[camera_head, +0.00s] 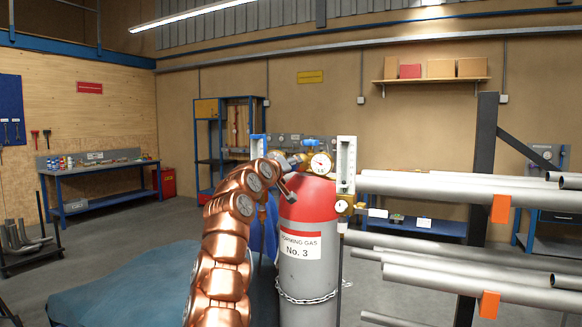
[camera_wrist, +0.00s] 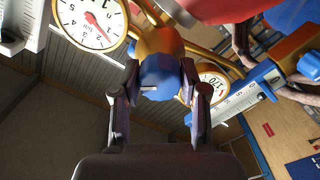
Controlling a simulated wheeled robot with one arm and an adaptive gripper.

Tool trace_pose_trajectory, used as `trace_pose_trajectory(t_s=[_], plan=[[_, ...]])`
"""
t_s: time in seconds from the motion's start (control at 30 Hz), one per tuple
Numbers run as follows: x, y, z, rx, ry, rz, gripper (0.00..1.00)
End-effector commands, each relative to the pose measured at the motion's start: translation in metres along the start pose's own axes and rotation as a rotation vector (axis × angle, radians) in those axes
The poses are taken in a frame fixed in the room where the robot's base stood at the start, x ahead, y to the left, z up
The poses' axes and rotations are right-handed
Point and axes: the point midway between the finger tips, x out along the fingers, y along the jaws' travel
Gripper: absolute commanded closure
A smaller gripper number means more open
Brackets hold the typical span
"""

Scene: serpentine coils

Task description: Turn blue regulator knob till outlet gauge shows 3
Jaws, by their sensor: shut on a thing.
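The blue regulator knob (camera_wrist: 158,77) is in the middle of the wrist view. My gripper (camera_wrist: 155,82) is shut on it, with one dark finger on each side. A white line marks the knob's face. The outlet gauge (camera_wrist: 88,20), a white dial with a gold rim and red needle, is at upper left. Its needle points to the lower right of the tilted dial; I cannot read the exact value. In the head view, the outlet gauge (camera_head: 321,163) sits above the red-topped grey gas cylinder (camera_head: 308,240).
A second gauge (camera_wrist: 212,85) sits right of the knob. Clear flowmeter tubes (camera_head: 346,165) stand close to the regulator. A chain (camera_head: 308,298) wraps the cylinder. A rack of grey pipes (camera_head: 450,190) with orange tags is at right. Open floor lies at left.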

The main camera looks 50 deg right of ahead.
Motion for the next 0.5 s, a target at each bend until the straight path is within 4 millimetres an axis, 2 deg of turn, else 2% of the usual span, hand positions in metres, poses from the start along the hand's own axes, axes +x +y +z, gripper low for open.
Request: trace_pose_trajectory(t_s=[0.13,0.5], plan=[[0.0004,0.0011,0.0002,0.155,-0.001,0.005,1.00],[0.0011,-0.0003,0.0016,0.230,-0.004,0.002,1.00]])
